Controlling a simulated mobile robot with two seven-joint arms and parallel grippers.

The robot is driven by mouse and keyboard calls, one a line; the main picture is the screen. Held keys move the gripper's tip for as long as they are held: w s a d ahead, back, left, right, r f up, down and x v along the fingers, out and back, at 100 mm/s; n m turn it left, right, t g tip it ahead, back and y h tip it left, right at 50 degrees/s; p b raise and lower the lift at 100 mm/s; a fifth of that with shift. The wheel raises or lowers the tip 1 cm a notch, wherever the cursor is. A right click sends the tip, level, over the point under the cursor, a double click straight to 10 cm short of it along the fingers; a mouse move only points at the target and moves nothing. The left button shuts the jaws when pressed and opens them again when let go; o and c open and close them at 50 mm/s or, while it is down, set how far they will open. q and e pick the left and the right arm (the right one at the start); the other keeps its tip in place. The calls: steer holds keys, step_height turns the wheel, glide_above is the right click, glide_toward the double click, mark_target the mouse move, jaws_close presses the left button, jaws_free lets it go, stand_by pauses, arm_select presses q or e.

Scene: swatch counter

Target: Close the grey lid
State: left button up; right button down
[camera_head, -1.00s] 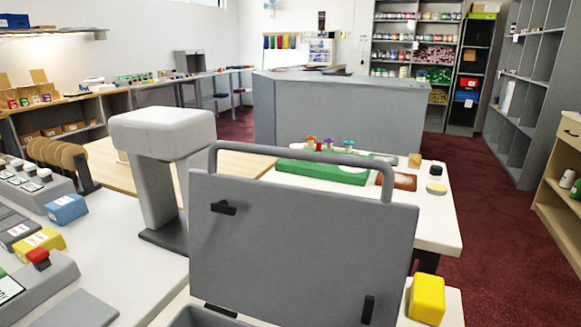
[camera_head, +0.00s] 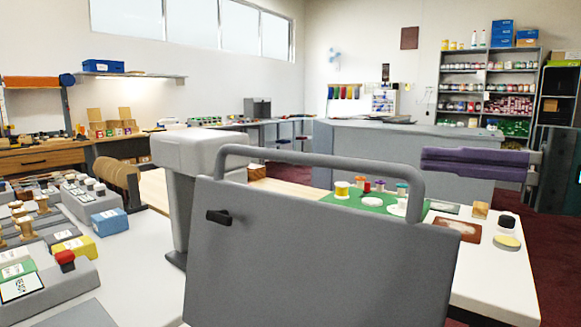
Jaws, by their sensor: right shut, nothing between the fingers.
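The grey lid (camera_head: 310,255) stands open and upright in the front middle of the head view. A grey tubular handle (camera_head: 325,160) runs along its top edge, and a small black catch (camera_head: 219,217) sits on its face. The lid's lower edge and the box under it are out of the frame. My right gripper (camera_head: 425,161) comes in from the right with its purple fingers shut and empty. Its fingertips point left and appear just right of the handle's right bend; I cannot tell the gap in depth. My left gripper is not in view.
A pale grey post-shaped device (camera_head: 190,155) stands just left of the lid. Behind the lid, a white table (camera_head: 500,285) carries a green mat (camera_head: 350,205) with several spools. Blue (camera_head: 110,222) and yellow (camera_head: 77,247) blocks lie on the left counter.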

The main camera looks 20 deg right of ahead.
mark_target(347, 160)
steer(key=shift+w+a+r+p, duration=0.1)
steer(key=shift+w+a+p, duration=0.4)
steer(key=shift+a, duration=1.3)
steer(key=shift+w+a+f+p, duration=0.2)
steer(key=shift+a+p, duration=0.5)
steer(key=shift+a, duration=1.05)
steer(key=shift+w+a+r+p, duration=0.2)
steer(key=shift+w+a+p, duration=0.35)
steer(key=shift+a, duration=1.25)
steer(key=shift+s, duration=0.1)
